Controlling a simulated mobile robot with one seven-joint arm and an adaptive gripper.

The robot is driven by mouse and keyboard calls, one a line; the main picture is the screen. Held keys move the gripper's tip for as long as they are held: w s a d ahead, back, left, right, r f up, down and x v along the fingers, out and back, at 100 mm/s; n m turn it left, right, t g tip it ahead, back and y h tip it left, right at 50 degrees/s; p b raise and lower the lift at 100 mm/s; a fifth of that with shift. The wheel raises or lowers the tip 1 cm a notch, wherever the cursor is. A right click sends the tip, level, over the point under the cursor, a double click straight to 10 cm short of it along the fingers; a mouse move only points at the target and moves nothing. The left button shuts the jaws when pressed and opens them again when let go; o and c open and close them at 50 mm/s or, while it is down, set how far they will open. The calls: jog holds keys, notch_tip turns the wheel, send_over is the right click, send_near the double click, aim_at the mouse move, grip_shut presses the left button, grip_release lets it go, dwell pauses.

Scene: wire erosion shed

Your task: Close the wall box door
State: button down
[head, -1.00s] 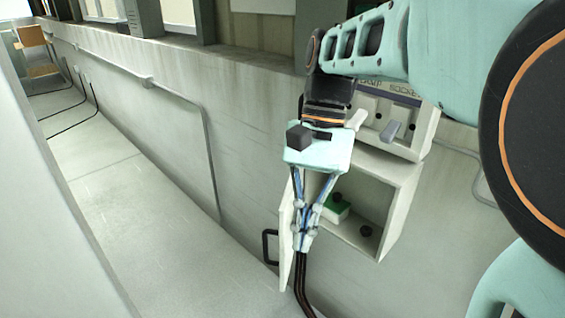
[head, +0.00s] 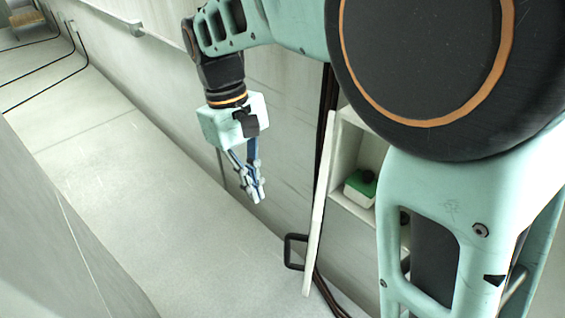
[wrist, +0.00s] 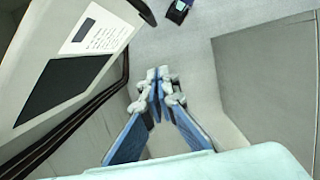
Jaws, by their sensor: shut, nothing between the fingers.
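The wall box (head: 345,180) is on the wall right of centre in the head view, partly hidden by my arm. Its pale door (head: 321,215) stands open, seen nearly edge-on and sticking out from the wall. A black loop handle (head: 294,252) is on the door's left, outer side. My gripper (head: 257,195) is shut and empty, left of the door and apart from it. In the wrist view, the gripper fingertips (wrist: 160,80) are together. A pale panel (wrist: 120,30) with a label and a dark rectangle is at upper left; it may be the door's outer face.
A green and white item (head: 361,188) with a black knob sits inside the box. Dark cables (head: 325,130) run down the wall beside the door. The pale floor (head: 110,165) left of my gripper is clear. A small dark object (wrist: 178,11) lies at the wrist view's top.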

jog(key=s+d+f, duration=0.4)
jog(key=d+f, duration=0.1)
jog(key=f, duration=0.4)
jog(key=shift+s+f, duration=0.15)
jog(key=shift+s, duration=0.05)
dwell(0.3)
